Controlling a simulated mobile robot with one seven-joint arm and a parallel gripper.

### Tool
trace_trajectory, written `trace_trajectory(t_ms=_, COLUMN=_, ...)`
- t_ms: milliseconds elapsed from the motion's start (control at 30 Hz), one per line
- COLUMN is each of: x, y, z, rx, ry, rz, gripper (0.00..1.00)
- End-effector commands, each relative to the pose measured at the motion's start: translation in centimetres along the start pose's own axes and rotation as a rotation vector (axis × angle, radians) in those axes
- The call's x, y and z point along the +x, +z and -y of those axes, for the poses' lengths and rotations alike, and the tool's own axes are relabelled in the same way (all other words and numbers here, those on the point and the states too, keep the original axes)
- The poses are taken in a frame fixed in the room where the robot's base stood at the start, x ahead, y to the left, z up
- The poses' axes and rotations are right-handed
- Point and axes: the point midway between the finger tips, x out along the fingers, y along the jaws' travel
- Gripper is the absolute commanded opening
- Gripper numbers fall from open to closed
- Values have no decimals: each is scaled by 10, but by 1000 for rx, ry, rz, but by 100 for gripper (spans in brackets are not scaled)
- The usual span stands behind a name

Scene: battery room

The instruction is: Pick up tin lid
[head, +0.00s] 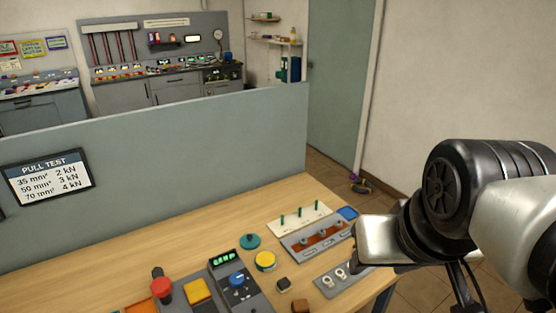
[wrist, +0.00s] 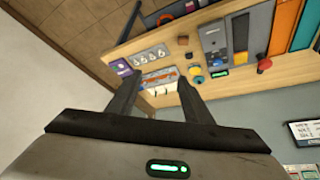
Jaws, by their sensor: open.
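Two small round pieces lie on the wooden bench in the head view: a yellow one (head: 265,261) and a teal one with a raised middle (head: 249,241). I cannot tell for certain which is the tin lid. In the wrist view the yellow piece (wrist: 195,71) and the teal piece (wrist: 198,80) show to the right of my fingers. My gripper (wrist: 160,86) is open and empty, apart from both pieces, above the bench's end. In the head view its fingers are hidden; only its pale metal body shows at the right.
Beside the round pieces are a grey plate with rings (head: 340,278), a rust-coloured strip (head: 318,238) and a white board with green pegs (head: 299,219). A control box (head: 238,283) and a red knob (head: 162,287) stand left. A grey partition (head: 160,170) rises behind the bench.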

Motion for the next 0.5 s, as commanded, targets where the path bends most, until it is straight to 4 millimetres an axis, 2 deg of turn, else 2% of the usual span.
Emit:
trace_trajectory(t_ms=333, x=0, y=0, z=0, rx=0, ry=0, rz=0, gripper=48)
trace_trajectory(t_ms=433, x=1, y=-3, z=1, rx=-29, ry=3, rz=3, gripper=64)
trace_trajectory(t_ms=500, x=5, y=-12, z=2, rx=-112, ry=10, rz=13, gripper=76)
